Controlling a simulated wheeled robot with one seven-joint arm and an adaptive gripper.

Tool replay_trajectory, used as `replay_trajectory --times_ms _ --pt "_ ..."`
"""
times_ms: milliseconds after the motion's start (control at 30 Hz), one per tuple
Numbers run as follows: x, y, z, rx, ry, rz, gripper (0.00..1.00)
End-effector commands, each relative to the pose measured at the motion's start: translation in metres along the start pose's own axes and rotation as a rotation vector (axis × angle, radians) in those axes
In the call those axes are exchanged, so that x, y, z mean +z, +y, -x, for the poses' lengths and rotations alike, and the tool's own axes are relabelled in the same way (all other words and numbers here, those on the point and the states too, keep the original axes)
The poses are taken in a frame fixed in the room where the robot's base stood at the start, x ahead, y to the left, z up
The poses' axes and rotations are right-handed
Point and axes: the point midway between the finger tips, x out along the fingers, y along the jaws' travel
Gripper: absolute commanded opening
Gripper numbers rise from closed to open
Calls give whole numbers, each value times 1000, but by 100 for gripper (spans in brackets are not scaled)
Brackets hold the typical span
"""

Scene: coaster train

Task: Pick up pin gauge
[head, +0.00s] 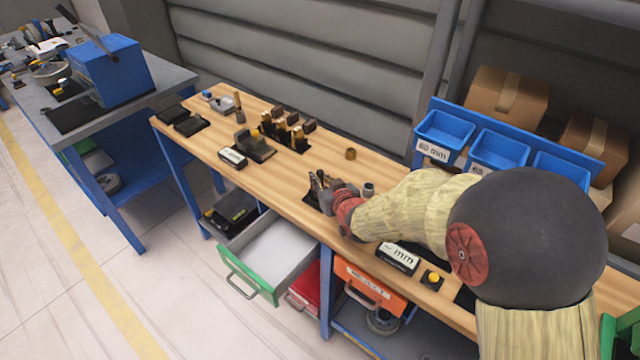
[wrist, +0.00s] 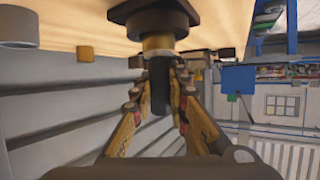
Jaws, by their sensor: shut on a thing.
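In the wrist view my gripper (wrist: 158,92) has its two yellow-and-black fingers on either side of a dark upright rod with a brass collar (wrist: 158,70), which I take to be the pin gauge. The fingers are shut on it. Its collar end meets a dark square base (wrist: 156,20) on the wooden bench; I cannot tell whether it is clear of that base. In the head view my gripper (head: 322,190) is low over the middle of the bench, and my arm and the fingers hide most of what is held.
The wooden bench (head: 215,140) also holds a dark stand with several brass-and-black pieces (head: 288,130) and a small brass ring (head: 350,154). Blue bins (head: 443,133) stand at the back right. An open drawer with a green front (head: 248,275) juts out below the bench.

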Motion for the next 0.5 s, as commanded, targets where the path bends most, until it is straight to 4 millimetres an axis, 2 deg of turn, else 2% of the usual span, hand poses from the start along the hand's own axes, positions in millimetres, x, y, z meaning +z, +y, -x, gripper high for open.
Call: replay_trajectory --times_ms 167,500 --pt "0 0 0 0 0 0 0" --pt "0 0 0 0 1 0 0"
